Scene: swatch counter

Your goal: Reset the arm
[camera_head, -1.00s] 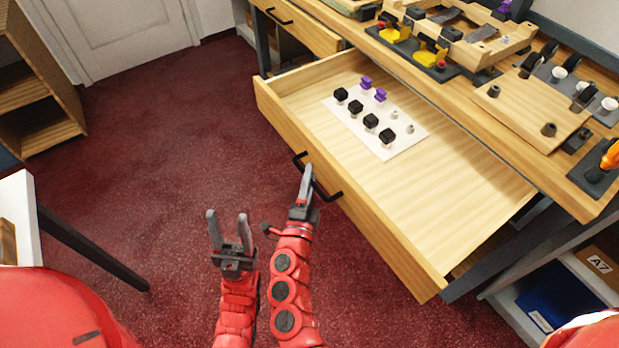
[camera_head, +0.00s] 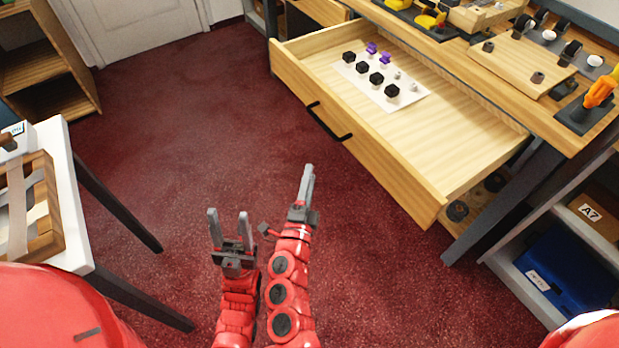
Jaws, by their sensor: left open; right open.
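My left gripper (camera_head: 229,226) is the one further left, with its two fingers apart and nothing between them. My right gripper (camera_head: 307,184) is beside it, seen nearly edge-on, and holds nothing that I can see. Both grippers are over the red floor, clear of the furniture. The drawer (camera_head: 375,160) is pulled out of the wooden workbench, and its dark handle (camera_head: 329,122) is beyond my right gripper with a gap between them.
A white card (camera_head: 410,98) with black and purple pieces lies in the drawer. A white table (camera_head: 66,180) with a wooden tray (camera_head: 47,213) stands at left. A shelf with a blue bin (camera_head: 555,275) is at right. The carpet (camera_head: 190,150) ahead is clear.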

